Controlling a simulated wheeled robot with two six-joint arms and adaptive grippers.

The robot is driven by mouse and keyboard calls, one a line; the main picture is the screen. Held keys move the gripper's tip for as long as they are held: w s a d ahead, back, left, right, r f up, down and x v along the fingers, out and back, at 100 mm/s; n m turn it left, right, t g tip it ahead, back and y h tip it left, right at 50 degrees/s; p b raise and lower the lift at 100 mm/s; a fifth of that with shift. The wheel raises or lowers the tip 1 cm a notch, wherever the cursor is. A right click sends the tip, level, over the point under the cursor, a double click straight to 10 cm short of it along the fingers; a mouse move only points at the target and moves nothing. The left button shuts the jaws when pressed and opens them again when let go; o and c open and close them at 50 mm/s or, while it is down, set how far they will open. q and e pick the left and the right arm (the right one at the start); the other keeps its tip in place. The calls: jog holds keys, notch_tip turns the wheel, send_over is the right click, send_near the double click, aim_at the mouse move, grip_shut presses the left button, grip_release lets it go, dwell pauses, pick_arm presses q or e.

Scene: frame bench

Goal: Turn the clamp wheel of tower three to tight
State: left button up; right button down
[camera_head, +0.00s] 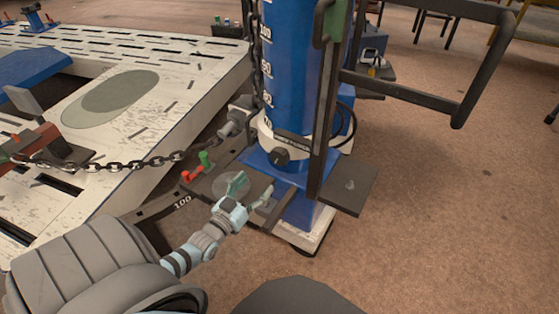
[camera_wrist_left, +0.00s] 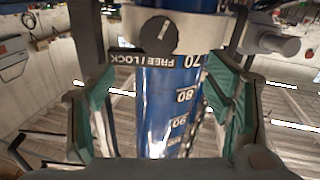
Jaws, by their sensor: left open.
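The blue tower (camera_head: 290,75) stands upright right of centre in the head view, with a white scale; it also fills the middle of the left wrist view (camera_wrist_left: 155,110). A round black knob (camera_head: 280,157) sits on its white collar, and shows near the top of the left wrist view (camera_wrist_left: 158,35), beside a FREE / LOCK label. No other wheel is clear, and I cannot read a tower number. My left gripper (camera_head: 252,187) is open and empty, low in front of the tower. Its green-padded fingers stand apart from the knob. My right gripper is not seen.
A slotted white frame bench (camera_head: 110,100) fills the left. A chain (camera_head: 130,163) runs from a red clamp (camera_head: 30,143) towards the tower. Red and green levers (camera_head: 197,167) are close to my left gripper. A black handle frame (camera_head: 430,98) projects right. The carpet at right is mostly clear.

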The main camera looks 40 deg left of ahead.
pick_arm(q)
jog(key=b, duration=0.3)
send_near(278, 159)
jog(key=w, duration=0.4)
jog(key=w+b, duration=0.2)
jog(key=w, duration=0.1)
jog(key=w+a+b, duration=0.1)
jog(key=w, duration=0.2)
jog(key=shift+a+f+b, duration=0.15)
jog(key=shift+b, duration=0.25)
jog(key=shift+w, duration=0.25)
jog(key=shift+r, duration=0.2)
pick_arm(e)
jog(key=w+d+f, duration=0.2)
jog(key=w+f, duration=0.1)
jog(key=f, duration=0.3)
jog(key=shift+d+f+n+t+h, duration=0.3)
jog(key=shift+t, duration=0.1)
pick_arm(q)
jog(key=shift+c, duration=0.3)
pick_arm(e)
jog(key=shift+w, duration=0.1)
pick_arm(q)
jog(key=c, duration=1.1)
